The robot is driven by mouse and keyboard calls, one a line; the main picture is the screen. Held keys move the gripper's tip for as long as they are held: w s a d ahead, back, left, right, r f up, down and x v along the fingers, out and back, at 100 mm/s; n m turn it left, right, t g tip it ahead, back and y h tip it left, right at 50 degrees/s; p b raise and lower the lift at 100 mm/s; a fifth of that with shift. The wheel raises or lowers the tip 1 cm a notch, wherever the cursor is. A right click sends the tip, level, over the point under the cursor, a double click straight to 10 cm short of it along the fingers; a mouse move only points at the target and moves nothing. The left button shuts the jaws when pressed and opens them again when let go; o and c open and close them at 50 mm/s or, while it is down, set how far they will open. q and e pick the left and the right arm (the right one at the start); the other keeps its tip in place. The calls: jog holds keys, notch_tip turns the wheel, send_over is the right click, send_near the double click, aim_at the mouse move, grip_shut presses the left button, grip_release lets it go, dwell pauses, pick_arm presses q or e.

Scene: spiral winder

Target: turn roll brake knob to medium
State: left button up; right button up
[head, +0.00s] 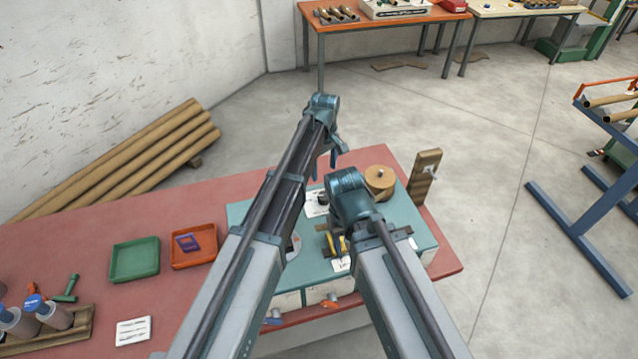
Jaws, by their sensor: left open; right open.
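The teal-topped winder machine (412,225) sits on the red bench, with a brown roll (380,179) on its top at the back. A white dial plate (314,208) with a small dark part shows between my arms; I cannot tell whether this is the roll brake knob. My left gripper (325,163) is open and empty, above the back edge of the machine. My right gripper (337,243) is open, low over the machine's top by a small yellow part; I cannot tell whether they touch. My arms hide much of the machine.
A brown upright board (424,176) stands at the machine's right end. Orange (328,304) and blue (273,319) handles stick out at its front. Green (134,260) and orange-red (194,257) trays lie on the red bench (75,240) to the left, near a white card (133,330).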

aim_at(323, 195)
pick_arm(q)
jog(key=shift+w, duration=0.45)
pick_arm(e)
jog(key=shift+w+a, duration=0.1)
jog(key=shift+w, duration=0.25)
pick_arm(q)
jog(key=shift+s, duration=0.1)
pick_arm(e)
jog(key=shift+s, duration=0.1)
pick_arm(q)
notch_tip(323, 195, down, 14)
jog(key=b, duration=1.4)
jog(key=shift+r, duration=0.1)
pick_arm(e)
notch_tip(323, 195, down, 14)
jog(key=shift+r, duration=0.1)
pick_arm(q)
jog(key=shift+r, duration=0.1)
grip_shut()
